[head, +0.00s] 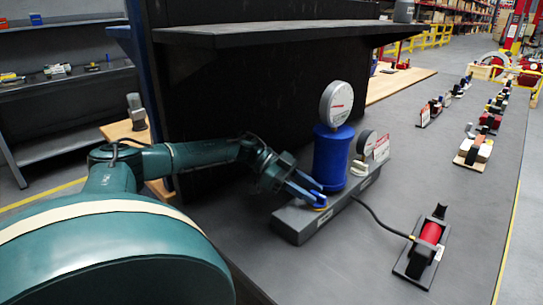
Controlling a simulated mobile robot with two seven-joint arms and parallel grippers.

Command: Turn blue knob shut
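The blue knob (320,199) sits low on the front end of a grey base (300,224), above a small yellow ring. It is small and partly hidden by my gripper. My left gripper (314,195) reaches in from the left, and its two fingers point right and down with their tips at the knob. The fingers are apart, but I cannot tell whether they touch or grip it. A blue cylinder (333,158) stands upright just behind the knob, with a round white gauge (337,103) on top. My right gripper is not in view.
A smaller gauge (367,143) stands on the base behind the cylinder. A dark shelf (270,33) overhangs the back.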

